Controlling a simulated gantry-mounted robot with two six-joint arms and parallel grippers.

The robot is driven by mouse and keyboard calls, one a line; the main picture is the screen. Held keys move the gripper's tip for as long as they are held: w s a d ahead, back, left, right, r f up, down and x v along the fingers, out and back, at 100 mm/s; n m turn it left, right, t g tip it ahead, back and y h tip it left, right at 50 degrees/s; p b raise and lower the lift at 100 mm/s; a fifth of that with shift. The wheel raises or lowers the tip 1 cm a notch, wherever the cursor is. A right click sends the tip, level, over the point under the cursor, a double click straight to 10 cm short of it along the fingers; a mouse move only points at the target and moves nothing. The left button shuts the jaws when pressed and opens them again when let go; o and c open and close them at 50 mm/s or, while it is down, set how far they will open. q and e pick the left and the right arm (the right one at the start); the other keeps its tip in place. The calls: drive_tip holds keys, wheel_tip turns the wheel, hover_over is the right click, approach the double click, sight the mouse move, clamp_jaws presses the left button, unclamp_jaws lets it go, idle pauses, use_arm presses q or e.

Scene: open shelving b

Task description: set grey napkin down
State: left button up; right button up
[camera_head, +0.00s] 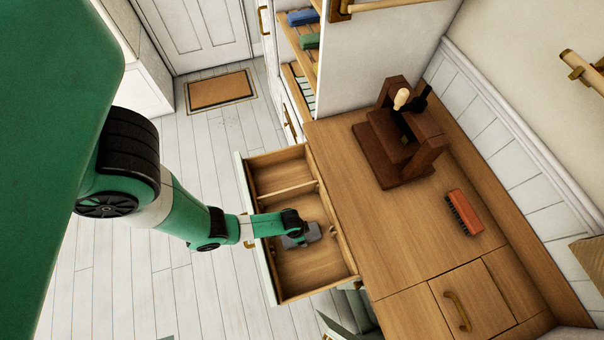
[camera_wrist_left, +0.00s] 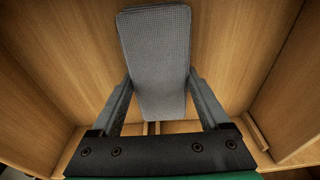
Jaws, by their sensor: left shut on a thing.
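The grey napkin (camera_wrist_left: 154,45) is a folded, finely checked block between the two fingers of my left gripper (camera_wrist_left: 161,80), which is shut on it. In the head view my left gripper (camera_head: 303,236) reaches down into the larger compartment of the open drawer (camera_head: 310,268). The napkin is small there and hard to tell from the grey fingers. In the wrist view the drawer's wooden floor and walls surround the napkin. I cannot tell whether the napkin touches the drawer floor. My right gripper is not in view.
A divider (camera_head: 287,191) separates the drawer's smaller, empty compartment. The wooden counter (camera_head: 360,230) beside the drawer carries a dark wooden stand (camera_head: 385,145) and an orange-backed brush (camera_head: 464,212). Shelves with folded cloths (camera_head: 303,17) stand behind; a doormat (camera_head: 220,90) lies on the floor.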

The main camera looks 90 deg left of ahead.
use_arm(q)
drive_tip(key=o, duration=1.4)
drive_tip(key=shift+f, duration=0.1)
drive_tip(key=shift+o, duration=0.2)
wheel_tip(320, 180, up, 12)
drive_tip(key=s+p, duration=0.1)
drive_tip(key=p, duration=0.9)
drive_tip(key=shift+s+d+p, duration=0.2)
drive_tip(key=shift+s+p, duration=0.15)
